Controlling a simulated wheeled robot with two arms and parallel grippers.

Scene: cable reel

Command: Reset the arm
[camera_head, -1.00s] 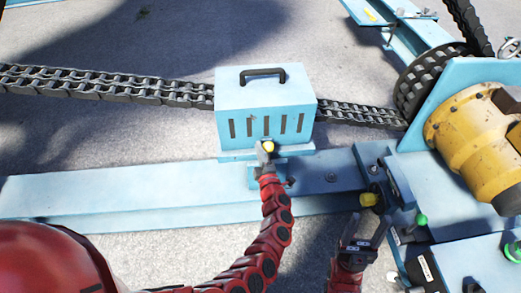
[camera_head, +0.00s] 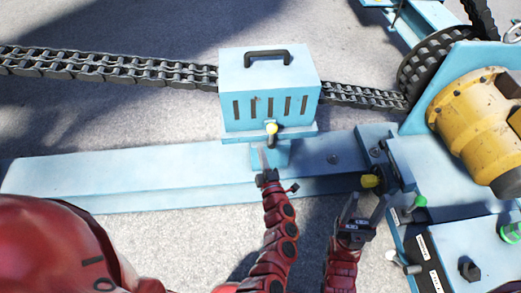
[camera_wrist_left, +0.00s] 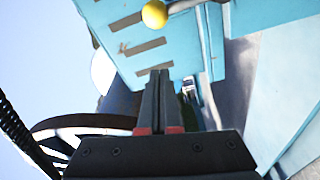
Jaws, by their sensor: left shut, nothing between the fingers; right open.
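My left gripper (camera_head: 263,158) is shut and empty, in front of the light blue box. Its shut fingers (camera_wrist_left: 160,100) point up the left wrist view. The box (camera_head: 268,90) has a black handle on top and several dark slots. A yellow knob (camera_head: 271,128) sits low on the box's front, just above and apart from the left fingertips. The knob also shows at the top of the left wrist view (camera_wrist_left: 154,14).
A thick chain (camera_head: 120,75) runs through the box to a toothed wheel (camera_head: 428,75) at the right. A yellow motor (camera_head: 475,125) stands on the blue frame. A long blue beam (camera_head: 110,185) runs below the box. Bare concrete (camera_head: 190,230) lies in front of the beam.

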